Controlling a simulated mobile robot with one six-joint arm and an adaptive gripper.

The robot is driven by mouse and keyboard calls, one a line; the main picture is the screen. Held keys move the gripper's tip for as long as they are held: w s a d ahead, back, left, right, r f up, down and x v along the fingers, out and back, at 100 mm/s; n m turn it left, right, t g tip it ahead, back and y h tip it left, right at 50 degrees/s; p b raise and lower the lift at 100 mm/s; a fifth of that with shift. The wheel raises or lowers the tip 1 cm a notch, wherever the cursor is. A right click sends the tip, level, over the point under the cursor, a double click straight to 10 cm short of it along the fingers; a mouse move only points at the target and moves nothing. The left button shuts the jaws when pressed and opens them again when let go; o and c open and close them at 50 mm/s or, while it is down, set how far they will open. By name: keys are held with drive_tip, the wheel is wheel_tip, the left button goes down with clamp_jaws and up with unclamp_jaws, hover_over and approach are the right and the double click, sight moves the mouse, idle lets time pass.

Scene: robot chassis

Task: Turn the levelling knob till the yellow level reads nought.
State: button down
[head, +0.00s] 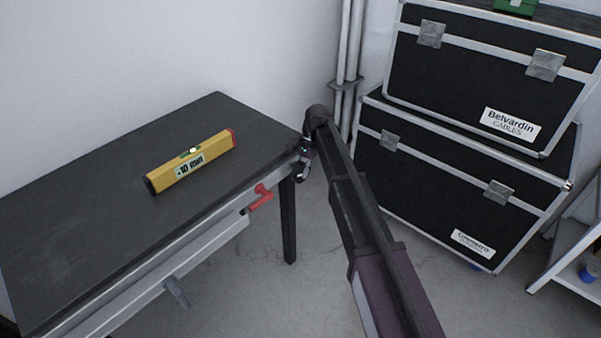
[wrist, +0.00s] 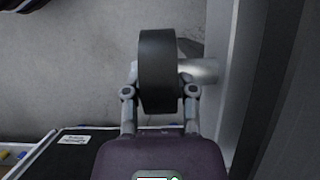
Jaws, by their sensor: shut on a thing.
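The yellow level (head: 190,163) lies on the dark table top (head: 90,215). Its label seems to read -10 mm, and a small green vial shows on its top. My gripper (head: 303,170) is at the table's right end, just beyond the edge. In the wrist view my gripper (wrist: 160,85) has its two fingers on either side of a dark round knob (wrist: 158,60) and is shut on it. A pale metal shaft (wrist: 202,71) runs from the knob to the right, towards the table's side. In the head view I cannot make out the knob apart from the gripper.
A red handle (head: 261,196) and a grey crank-like handle (head: 177,292) stick out from the table's front rail. Black cases (head: 430,190) stand stacked at the right, by pale wall pipes (head: 350,60). A white shelf (head: 575,250) is at the far right. Bare floor lies between.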

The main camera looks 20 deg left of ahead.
drive_tip(key=shift+w+f+g+y+b, duration=0.15)
drive_tip(key=shift+g+y+b, duration=0.35)
drive_tip(key=shift+g+b, duration=0.5)
drive_tip(key=shift+g, duration=0.3)
drive_tip(key=shift+c, duration=2.1)
unclamp_jaws()
